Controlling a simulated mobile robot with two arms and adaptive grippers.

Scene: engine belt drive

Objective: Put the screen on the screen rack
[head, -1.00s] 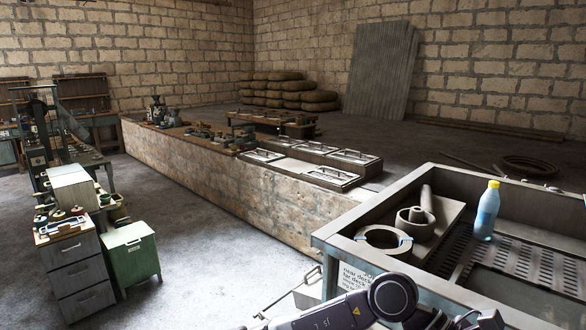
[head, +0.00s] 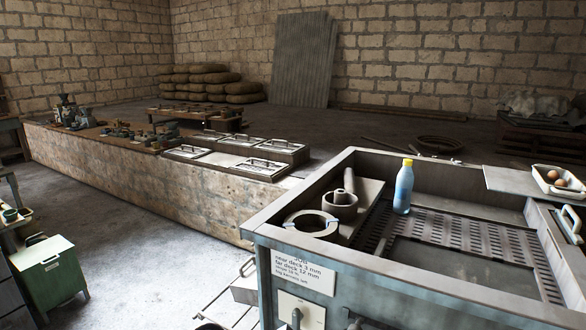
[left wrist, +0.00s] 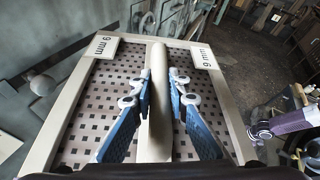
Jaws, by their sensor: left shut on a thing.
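The screen (left wrist: 98,115) fills the middle of the left wrist view. It is a pale-framed panel with a perforated face, a raised central bar (left wrist: 158,95) and two "9 mm" labels at its far corners. My left gripper (left wrist: 158,92) is shut on the central bar, with one blue finger on each side of it. The head view does not clearly show this gripper or the screen. My right gripper is not recognisable in any view. I cannot tell which thing is the screen rack.
In the head view, a metal rig (head: 277,228) with a perforated deck stands at the right. A long stone counter (head: 150,188) and a green cabinet (head: 50,275) are left.

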